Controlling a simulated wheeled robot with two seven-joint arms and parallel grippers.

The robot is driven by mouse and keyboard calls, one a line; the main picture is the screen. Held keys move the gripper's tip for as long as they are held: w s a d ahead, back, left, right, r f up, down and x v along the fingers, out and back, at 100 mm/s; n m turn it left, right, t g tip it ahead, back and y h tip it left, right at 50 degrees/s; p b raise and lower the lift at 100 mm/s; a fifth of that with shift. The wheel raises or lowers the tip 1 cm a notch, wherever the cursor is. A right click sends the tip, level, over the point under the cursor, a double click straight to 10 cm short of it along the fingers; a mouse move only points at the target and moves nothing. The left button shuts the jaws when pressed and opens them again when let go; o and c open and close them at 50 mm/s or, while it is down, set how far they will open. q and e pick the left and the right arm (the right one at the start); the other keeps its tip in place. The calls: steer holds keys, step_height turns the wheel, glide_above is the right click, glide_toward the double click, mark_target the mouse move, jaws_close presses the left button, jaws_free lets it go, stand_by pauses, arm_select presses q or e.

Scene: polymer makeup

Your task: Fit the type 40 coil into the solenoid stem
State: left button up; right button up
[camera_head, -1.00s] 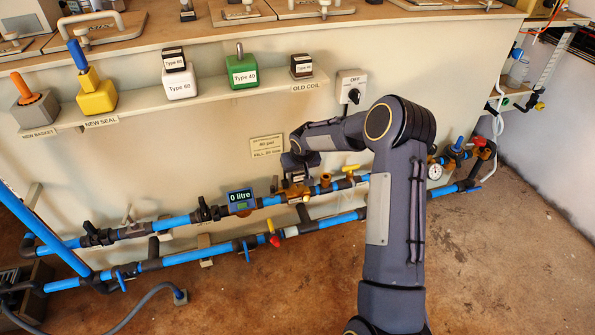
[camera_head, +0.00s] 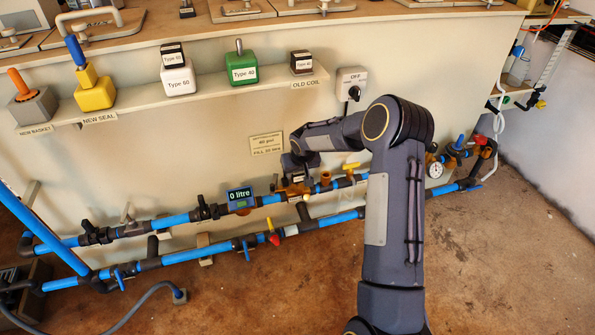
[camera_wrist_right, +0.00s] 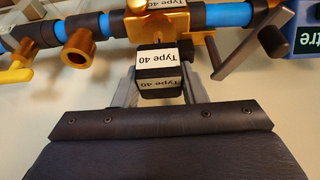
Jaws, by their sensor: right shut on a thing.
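My right gripper (camera_head: 297,172) is at the upper pipe, in front of the wall. In the right wrist view the right gripper (camera_wrist_right: 160,84) is shut on a small black coil (camera_wrist_right: 160,69) with white "Type 40" labels. The coil sits between the two grey fingers, right beside the brass valve body (camera_wrist_right: 148,27). The solenoid stem is not distinguishable, so I cannot tell whether the coil is around it or apart from it. In the head view the brass valve (camera_head: 292,191) is partly hidden by the gripper. My left gripper is not in view.
The shelf above holds a green Type 40 block (camera_head: 242,70), a white Type 60 block (camera_head: 178,78) and a black old coil (camera_head: 302,62). A yellow-handled valve (camera_head: 349,169), an open brass port (camera_head: 325,179) and a litre meter (camera_head: 240,199) flank the brass valve.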

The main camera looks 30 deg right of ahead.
mark_target(298, 178)
steer(key=shift+f+b, duration=1.1)
steer(key=shift+f, duration=0.4)
steer(key=o, duration=1.1)
steer(key=shift+o, duration=0.2)
steer(key=p+v, duration=0.3)
steer(key=v, duration=0.4)
steer(key=shift+s+r, duration=0.25)
steer(key=shift+r, duration=0.1)
